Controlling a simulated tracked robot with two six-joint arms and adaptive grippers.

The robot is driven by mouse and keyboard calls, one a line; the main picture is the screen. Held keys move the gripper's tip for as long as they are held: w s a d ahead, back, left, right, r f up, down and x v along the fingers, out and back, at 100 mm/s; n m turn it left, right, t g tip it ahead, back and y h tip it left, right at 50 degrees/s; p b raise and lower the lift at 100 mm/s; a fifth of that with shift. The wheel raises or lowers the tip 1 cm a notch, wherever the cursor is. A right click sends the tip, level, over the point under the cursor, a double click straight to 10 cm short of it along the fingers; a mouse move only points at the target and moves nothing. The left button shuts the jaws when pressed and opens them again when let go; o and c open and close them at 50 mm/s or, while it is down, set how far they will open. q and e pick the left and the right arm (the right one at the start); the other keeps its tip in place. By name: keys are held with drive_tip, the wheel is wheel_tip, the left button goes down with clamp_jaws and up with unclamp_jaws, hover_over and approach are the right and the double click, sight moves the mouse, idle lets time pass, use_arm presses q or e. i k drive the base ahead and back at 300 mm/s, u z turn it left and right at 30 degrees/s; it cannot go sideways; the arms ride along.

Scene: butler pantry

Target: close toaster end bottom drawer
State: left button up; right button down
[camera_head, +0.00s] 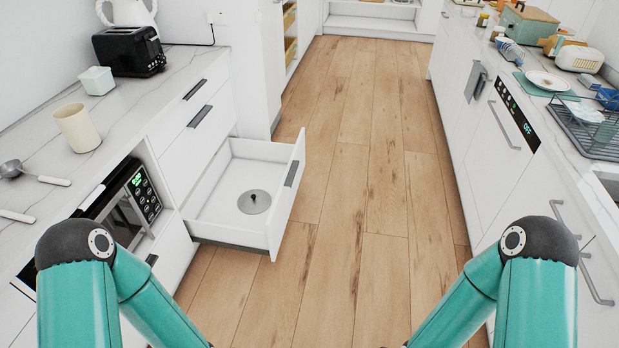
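The bottom drawer (286,205) of the cabinet below the black toaster (128,50) is pulled well out over the floor. It is white with a dark handle on its front. A round grey metal lid (254,202) with a knob lies on its bottom. The two drawers above it are shut. My teal arms come in from the lower left and lower right. Both run down out of the bottom of the picture, so neither gripper shows. Both arms appear apart from the drawer.
A microwave (128,204) sits in the left cabinet beside the drawer. The wooden floor (356,190) between the counters is clear. The right counter holds a dish rack (590,132) and plates.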

sight(211, 215)
drive_tip(key=z, duration=0.35)
drive_tip(key=i, duration=1.25)
drive_tip(key=u, duration=0.35)
drive_tip(key=i, duration=0.85)
drive_tip(key=u, duration=0.65)
drive_tip(key=k, duration=0.85)
drive_tip(key=u, duration=0.2)
drive_tip(key=i, duration=0.85)
drive_tip(key=z, duration=0.05)
